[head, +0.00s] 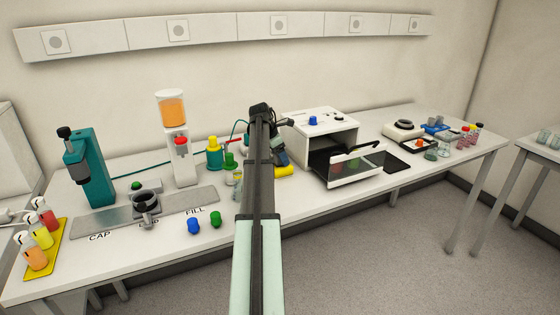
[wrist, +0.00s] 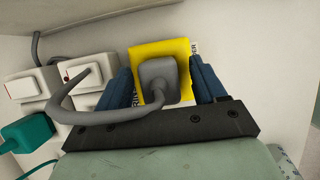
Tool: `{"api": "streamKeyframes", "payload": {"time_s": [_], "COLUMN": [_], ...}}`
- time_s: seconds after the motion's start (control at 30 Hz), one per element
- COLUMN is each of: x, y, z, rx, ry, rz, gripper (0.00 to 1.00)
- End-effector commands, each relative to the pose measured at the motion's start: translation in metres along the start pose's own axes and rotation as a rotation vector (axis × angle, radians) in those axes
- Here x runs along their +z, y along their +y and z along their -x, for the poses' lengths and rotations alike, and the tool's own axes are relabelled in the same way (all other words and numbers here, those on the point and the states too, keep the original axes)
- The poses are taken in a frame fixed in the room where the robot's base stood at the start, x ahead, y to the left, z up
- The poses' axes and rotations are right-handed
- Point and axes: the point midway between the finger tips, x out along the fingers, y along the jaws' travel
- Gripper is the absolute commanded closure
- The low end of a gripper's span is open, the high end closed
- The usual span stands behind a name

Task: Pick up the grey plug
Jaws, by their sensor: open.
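The grey plug (wrist: 158,80) shows in the wrist view, in front of a yellow square plate (wrist: 176,46). A thick grey cable (wrist: 78,112) runs from it and curls to the left. My gripper (wrist: 163,84) is open, with one blue finger on each side of the plug. A gap shows on the right side; whether the left finger touches cannot be told. In the head view my gripper (head: 281,156) is mostly behind my own arm, and I cannot make out the plug there.
In the wrist view, white switched sockets (wrist: 88,76) and a teal plug (wrist: 28,134) are to the left. In the head view, a white oven-like box (head: 320,125) with an open door stands right of my gripper. Bottles (head: 213,153) stand to the left.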

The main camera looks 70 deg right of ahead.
Motion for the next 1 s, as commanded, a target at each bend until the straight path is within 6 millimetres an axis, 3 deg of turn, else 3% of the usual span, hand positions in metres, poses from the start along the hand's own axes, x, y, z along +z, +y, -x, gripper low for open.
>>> {"api": "streamKeyframes", "payload": {"time_s": [0.07, 0.67, 1.0], "x": [0.0, 0.0001, 0.0034], "y": [0.0001, 0.0001, 0.0007], "z": [0.0002, 0.0005, 0.0078], "rx": [0.0, 0.0, 0.001], "ry": [0.0, 0.0, -0.001], "rz": [0.0, 0.0, 0.0], "gripper": [0.3, 0.87, 0.87]}}
